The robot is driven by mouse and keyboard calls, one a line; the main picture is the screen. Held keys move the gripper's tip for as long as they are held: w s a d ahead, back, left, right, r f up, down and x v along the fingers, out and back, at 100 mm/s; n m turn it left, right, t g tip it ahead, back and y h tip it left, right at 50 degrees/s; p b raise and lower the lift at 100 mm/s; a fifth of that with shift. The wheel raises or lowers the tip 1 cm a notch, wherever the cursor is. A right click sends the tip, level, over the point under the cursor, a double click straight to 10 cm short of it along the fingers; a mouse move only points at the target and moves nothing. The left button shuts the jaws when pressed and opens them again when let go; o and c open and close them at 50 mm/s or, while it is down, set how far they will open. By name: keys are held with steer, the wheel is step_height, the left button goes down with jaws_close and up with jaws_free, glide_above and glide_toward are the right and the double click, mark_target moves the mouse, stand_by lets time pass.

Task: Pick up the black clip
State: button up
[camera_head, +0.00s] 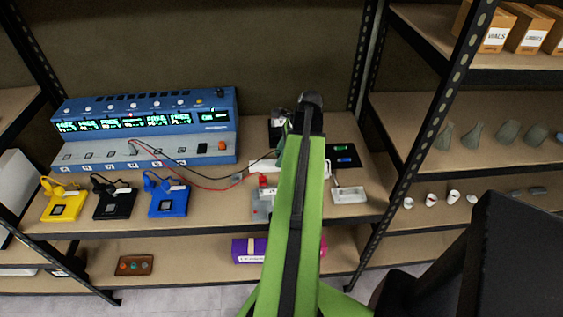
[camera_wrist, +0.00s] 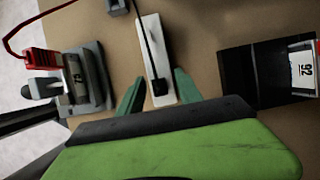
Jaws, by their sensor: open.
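The black clip (camera_wrist: 160,88) is the dark end of a black lead and lies on a white strip in the wrist view. In the head view the black lead runs to the white strip (camera_head: 260,167), and its end is hidden behind my arm. My gripper (camera_wrist: 159,78) is open, with one teal finger on each side of the white strip and the clip between them. Whether a finger touches the clip cannot be told. In the head view my gripper is mostly hidden by my green arm.
A red clip (camera_wrist: 38,60) sits beside a grey block (camera_wrist: 88,80) at the left. A black box (camera_wrist: 250,75) with a label stands at the right. In the head view, a blue instrument (camera_head: 150,125) and a white tray (camera_head: 349,195) share the shelf.

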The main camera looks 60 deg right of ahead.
steer(key=shift+r, duration=0.1)
jaws_close()
steer(key=shift+r, duration=0.1)
steer(key=shift+r+p, duration=0.3)
steer(key=shift+p, duration=0.1)
step_height(320, 180, up, 4)
steer(key=p, duration=0.3)
steer(key=shift+f+p, duration=0.15)
steer(key=shift+p, duration=0.2)
steer(key=s+r+p, duration=0.6)
steer(key=s, duration=0.5)
steer(key=shift+s+r, duration=0.25)
steer(key=shift+s, duration=0.1)
